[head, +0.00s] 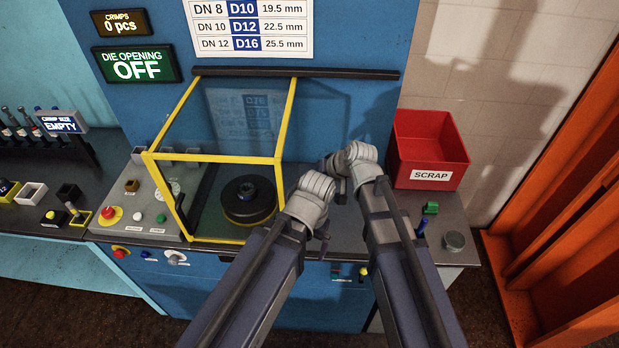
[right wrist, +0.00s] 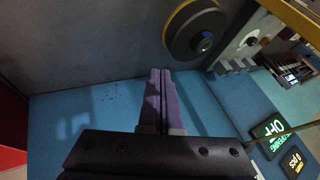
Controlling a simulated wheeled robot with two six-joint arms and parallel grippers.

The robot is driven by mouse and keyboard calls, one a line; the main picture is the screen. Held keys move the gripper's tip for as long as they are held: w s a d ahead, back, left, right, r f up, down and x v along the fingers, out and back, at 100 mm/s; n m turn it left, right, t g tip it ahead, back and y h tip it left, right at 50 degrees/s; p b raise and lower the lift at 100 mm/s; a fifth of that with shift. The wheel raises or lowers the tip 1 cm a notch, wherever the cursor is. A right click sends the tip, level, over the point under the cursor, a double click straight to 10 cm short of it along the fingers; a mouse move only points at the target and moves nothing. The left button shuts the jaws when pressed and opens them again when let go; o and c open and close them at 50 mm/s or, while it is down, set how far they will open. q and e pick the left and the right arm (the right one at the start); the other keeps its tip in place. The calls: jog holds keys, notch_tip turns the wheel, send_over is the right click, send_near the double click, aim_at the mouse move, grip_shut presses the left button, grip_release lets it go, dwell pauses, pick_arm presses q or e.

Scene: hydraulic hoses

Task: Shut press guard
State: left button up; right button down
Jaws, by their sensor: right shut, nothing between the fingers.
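The press guard (head: 214,158), a yellow frame with clear panels, hangs under the left half of a dark rail (head: 340,73). In the head view its frame surrounds the round black die (head: 248,200), seen through the panel. The die also shows in the right wrist view (right wrist: 196,38), with a yellow guard bar (right wrist: 296,18) at the upper right. My right gripper (head: 336,168) is right of the guard, apart from it; its purple fingers (right wrist: 160,100) are together and empty. My left gripper (head: 323,250) is low, right of the guard's front; its fingers are mostly hidden by its wrist.
A red scrap bin (head: 430,150) stands at the right end of the bench. A control panel with buttons (head: 140,215) is left of the guard. The die opening display (head: 136,65) reads OFF. An orange frame (head: 560,200) stands at the far right.

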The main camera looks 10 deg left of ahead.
jog(key=p+v, duration=0.6)
jog(key=v, duration=0.3)
jog(key=shift+a+r+p, duration=0.15)
jog(key=shift+a+p, duration=0.05)
jog(key=shift+p, duration=0.1)
jog(key=shift+s, duration=0.15)
jog(key=s+d+f+n+g+h+b, duration=0.1)
jog(key=s+d+f+g+h+b, duration=0.1)
jog(key=s+f+b, duration=0.4)
jog(key=s+d+f+n+g+h+b, duration=0.1)
jog(key=s+d+f+g+h+b, duration=0.1)
jog(key=s+d+f+h+b, duration=0.3)
jog(key=s+f+b, duration=0.2)
jog(key=s+f, duration=0.2)
jog(key=f, duration=0.2)
jog(key=shift+s+f+g, duration=0.25)
jog(key=shift+g, duration=0.15)
